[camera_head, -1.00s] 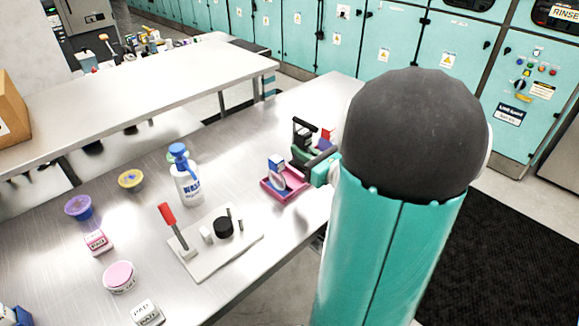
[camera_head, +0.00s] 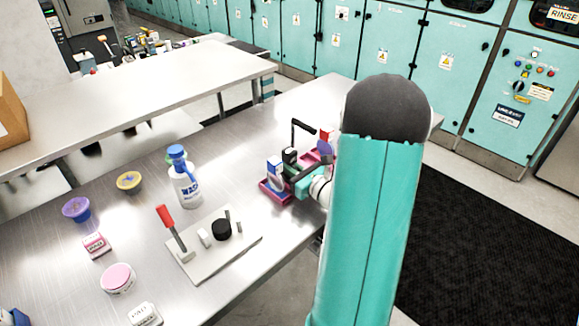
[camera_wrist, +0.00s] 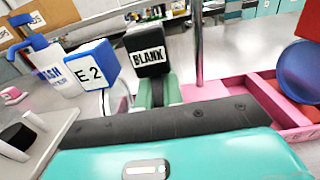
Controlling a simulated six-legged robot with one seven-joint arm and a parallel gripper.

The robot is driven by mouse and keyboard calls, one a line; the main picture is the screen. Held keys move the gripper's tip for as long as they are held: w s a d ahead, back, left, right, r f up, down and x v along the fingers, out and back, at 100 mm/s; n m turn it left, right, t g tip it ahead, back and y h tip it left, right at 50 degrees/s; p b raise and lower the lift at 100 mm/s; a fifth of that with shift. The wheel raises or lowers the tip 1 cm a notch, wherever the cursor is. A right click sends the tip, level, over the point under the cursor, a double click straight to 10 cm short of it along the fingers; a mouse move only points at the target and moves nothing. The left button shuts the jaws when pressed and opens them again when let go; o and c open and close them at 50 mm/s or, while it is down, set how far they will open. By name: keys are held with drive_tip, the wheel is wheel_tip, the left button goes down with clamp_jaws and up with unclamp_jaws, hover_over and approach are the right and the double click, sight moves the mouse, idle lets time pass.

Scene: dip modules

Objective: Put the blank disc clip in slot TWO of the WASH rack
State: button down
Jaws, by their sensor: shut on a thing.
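The blank disc clip has a black head labelled BLANK, upright in the middle of the wrist view (camera_wrist: 150,52) and small in the head view (camera_head: 290,155). My gripper (camera_wrist: 152,92) is shut on it below the label; it also shows in the head view (camera_head: 296,178). The magenta-pink rack (camera_wrist: 288,118) lies around and beneath my gripper; its near end also shows in the head view (camera_head: 268,196). A blue block with a white label reading "E 2" (camera_wrist: 80,66) stands left of the clip. The clip's lower end and the slots are hidden.
A thin upright rod (camera_wrist: 197,40) stands just right of the clip. A red block (camera_wrist: 299,70) and a blue disc (camera_wrist: 298,62) are at the right. A white bottle (camera_head: 185,186) and a plate with a red-handled lever (camera_head: 195,262) stand left of the rack.

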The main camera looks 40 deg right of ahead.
drive_tip(key=shift+f, duration=0.1)
drive_tip(key=c, duration=1.5)
unclamp_jaws()
